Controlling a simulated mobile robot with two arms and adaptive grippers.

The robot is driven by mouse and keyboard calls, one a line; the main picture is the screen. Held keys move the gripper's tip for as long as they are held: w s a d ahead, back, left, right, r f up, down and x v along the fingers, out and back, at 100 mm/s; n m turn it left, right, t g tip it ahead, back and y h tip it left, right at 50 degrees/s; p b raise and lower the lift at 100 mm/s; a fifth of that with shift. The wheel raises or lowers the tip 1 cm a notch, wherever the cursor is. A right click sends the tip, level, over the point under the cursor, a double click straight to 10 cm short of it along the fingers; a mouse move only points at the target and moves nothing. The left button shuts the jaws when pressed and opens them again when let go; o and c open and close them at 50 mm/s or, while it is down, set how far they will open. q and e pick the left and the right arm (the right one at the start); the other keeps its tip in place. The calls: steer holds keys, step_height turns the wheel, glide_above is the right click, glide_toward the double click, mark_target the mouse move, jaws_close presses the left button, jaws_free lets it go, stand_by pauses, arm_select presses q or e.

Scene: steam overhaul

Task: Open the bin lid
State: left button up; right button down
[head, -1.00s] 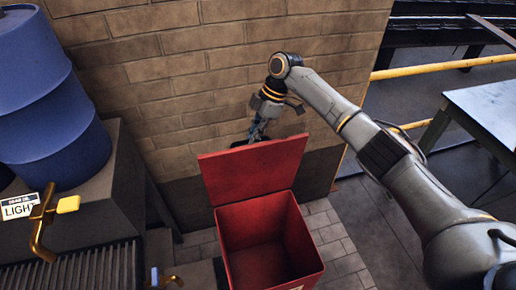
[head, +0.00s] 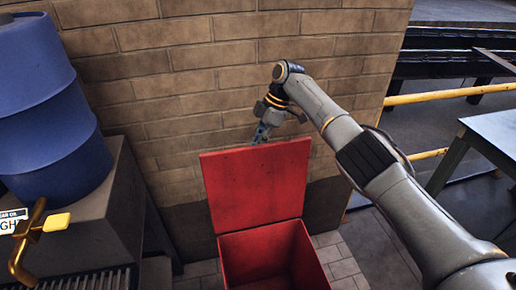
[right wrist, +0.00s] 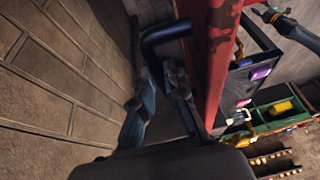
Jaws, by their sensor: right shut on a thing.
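The red bin (head: 318,262) stands by the brick wall, its top open and its front cut off by the lower edge of the head view. Its red lid (head: 254,185) stands raised, roughly upright at the back, with its inner face towards me. My right gripper (head: 262,134) is behind the lid's top edge, its fingertips partly hidden. In the right wrist view, the lid shows edge-on (right wrist: 214,60) with a dark bar handle (right wrist: 165,34) on its outer side. The right gripper's fingers (right wrist: 160,88) are shut on this handle. My left gripper is not in view.
The brick wall (head: 170,100) is close behind the lid and right gripper. A blue barrel (head: 45,110) on a grey stand and a brass tap (head: 28,240) are at the left. A table (head: 490,135) and yellow rail (head: 450,93) are at the right.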

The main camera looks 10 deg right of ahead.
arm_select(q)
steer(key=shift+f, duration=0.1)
arm_select(e)
steer(key=shift+s+f, duration=0.2)
steer(key=shift+f, duration=0.35)
steer(key=c, duration=1.4)
jaws_free()
steer(key=shift+w, duration=0.1)
steer(key=shift+o, duration=0.2)
steer(key=shift+w, duration=0.15)
steer(key=shift+r, duration=0.3)
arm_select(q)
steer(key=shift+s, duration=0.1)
arm_select(e)
steer(key=v, duration=1.1)
steer(key=shift+d+r, duration=0.15)
steer(key=shift+r, duration=0.1)
steer(key=shift+w, duration=0.1)
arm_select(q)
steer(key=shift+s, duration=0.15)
arm_select(e)
steer(key=shift+f, duration=0.1)
